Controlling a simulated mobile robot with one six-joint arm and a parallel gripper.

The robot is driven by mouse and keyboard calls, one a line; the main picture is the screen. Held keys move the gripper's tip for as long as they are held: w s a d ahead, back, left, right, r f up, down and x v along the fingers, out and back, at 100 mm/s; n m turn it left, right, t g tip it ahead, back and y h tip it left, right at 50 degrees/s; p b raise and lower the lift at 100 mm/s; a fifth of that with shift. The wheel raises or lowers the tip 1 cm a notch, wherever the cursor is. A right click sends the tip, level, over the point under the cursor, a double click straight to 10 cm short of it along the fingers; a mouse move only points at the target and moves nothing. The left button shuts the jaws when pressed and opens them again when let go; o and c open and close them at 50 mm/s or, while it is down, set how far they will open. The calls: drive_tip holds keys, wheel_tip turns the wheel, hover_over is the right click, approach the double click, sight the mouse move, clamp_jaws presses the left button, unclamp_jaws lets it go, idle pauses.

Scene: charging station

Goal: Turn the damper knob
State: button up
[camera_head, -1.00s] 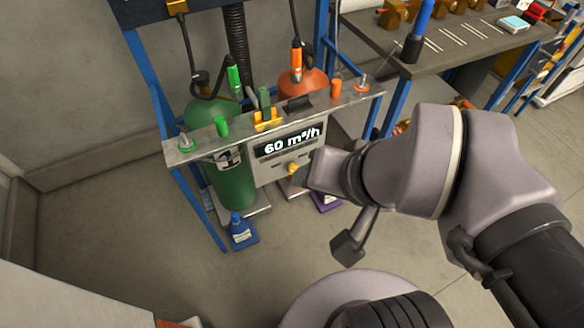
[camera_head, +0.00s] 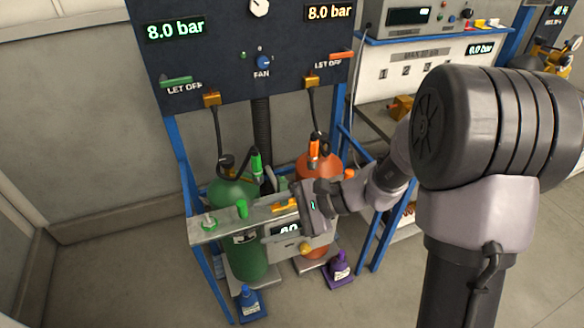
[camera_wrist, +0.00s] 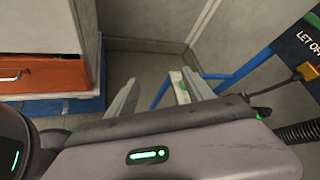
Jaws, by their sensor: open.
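A yellow knob (camera_head: 305,248) sits on the front of the grey display box (camera_head: 275,250) under the bench plate. No label naming the damper is readable on it. The box's airflow display (camera_head: 289,229) is partly covered by my gripper. My gripper (camera_head: 312,208) is in front of the bench plate, above the yellow knob; its fingers are hard to make out there. In the wrist view my gripper (camera_wrist: 160,80) has its two grey fingers wide apart with nothing between them. The yellow knob is not in the wrist view.
A dark panel (camera_head: 225,60) above carries 8.0 bar displays, a blue FAN knob (camera_head: 264,62) and let-off levers. A green cylinder (camera_head: 244,262) and an orange cylinder (camera_head: 318,164) stand in the blue frame. Blue (camera_head: 249,301) and purple (camera_head: 340,268) bottles stand below. Floor at left is clear.

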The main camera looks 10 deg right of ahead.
drive_tip(key=w+d+f+m+t+y+p, duration=0.2)
drive_tip(key=w+f+m, duration=0.2)
drive_tip(key=w, duration=0.2)
drive_tip(key=m+t+h+p, duration=0.6)
drive_tip(key=m+t+h, duration=0.4)
drive_tip(key=m, duration=0.6)
hover_over(307, 251)
drive_tip(key=s+d, duration=0.4)
drive_tip(key=s, duration=1.2)
wheel_tip(307, 251, down, 32)
drive_tip(key=shift+g+h, duration=0.3)
drive_tip(key=b+x, duration=0.6)
drive_tip(key=x, duration=1)
drive_tip(key=shift+w+f, duration=0.1)
drive_tip(key=shift+w, duration=0.15)
drive_tip(key=shift+w+a, duration=0.15)
drive_tip(key=shift+w, duration=0.25)
clamp_jaws()
